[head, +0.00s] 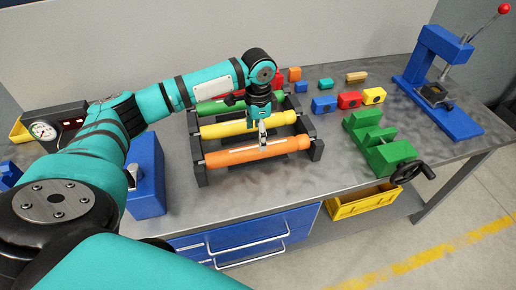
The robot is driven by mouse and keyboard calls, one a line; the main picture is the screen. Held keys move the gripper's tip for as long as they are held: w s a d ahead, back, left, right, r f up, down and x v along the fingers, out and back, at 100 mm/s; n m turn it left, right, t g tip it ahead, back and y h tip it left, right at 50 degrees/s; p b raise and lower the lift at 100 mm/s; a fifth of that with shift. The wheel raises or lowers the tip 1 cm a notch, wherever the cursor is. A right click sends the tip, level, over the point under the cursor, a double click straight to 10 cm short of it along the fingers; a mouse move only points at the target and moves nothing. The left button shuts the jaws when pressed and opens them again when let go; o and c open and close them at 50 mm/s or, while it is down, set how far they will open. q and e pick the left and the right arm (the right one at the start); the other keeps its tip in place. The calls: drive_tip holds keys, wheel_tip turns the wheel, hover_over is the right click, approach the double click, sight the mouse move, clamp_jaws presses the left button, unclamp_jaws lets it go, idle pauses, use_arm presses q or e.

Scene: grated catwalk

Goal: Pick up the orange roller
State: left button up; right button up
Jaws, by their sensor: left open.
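The orange roller (280,148) lies in the front slot of a dark roller rack (314,150) on the grey workbench. A yellow roller (222,128) and a green roller (211,107) lie behind it in the same rack. My left gripper (264,146) points down over the middle of the rack, with its fingertips at or just above the orange roller. It is open. I cannot tell whether the fingers touch the roller, and they hide a small part of it. My right gripper is not in view.
A green vise (379,146) with a black handwheel stands right of the rack, and a blue press (440,85) stands at the far right. Several small coloured blocks, including a red one (349,100), lie behind. A blue block (147,175) is left.

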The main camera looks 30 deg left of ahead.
sight(258, 151)
use_arm(q)
drive_tip(key=shift+w+f, duration=0.2)
drive_tip(key=shift+f, duration=0.4)
drive_tip(key=shift+w+f, duration=0.15)
drive_tip(key=shift+f, duration=0.45)
drive_tip(key=shift+s+f+p, duration=0.3)
drive_tip(key=shift+f+p, duration=0.45)
drive_tip(key=shift+f, duration=0.15)
wheel_tip(258, 151, down, 3)
drive_tip(key=shift+r+p, duration=0.15)
drive_tip(key=shift+p, duration=0.15)
drive_tip(key=shift+f, duration=0.5)
drive_tip(key=c, duration=0.6)
drive_tip(key=shift+w, duration=0.1)
clamp_jaws()
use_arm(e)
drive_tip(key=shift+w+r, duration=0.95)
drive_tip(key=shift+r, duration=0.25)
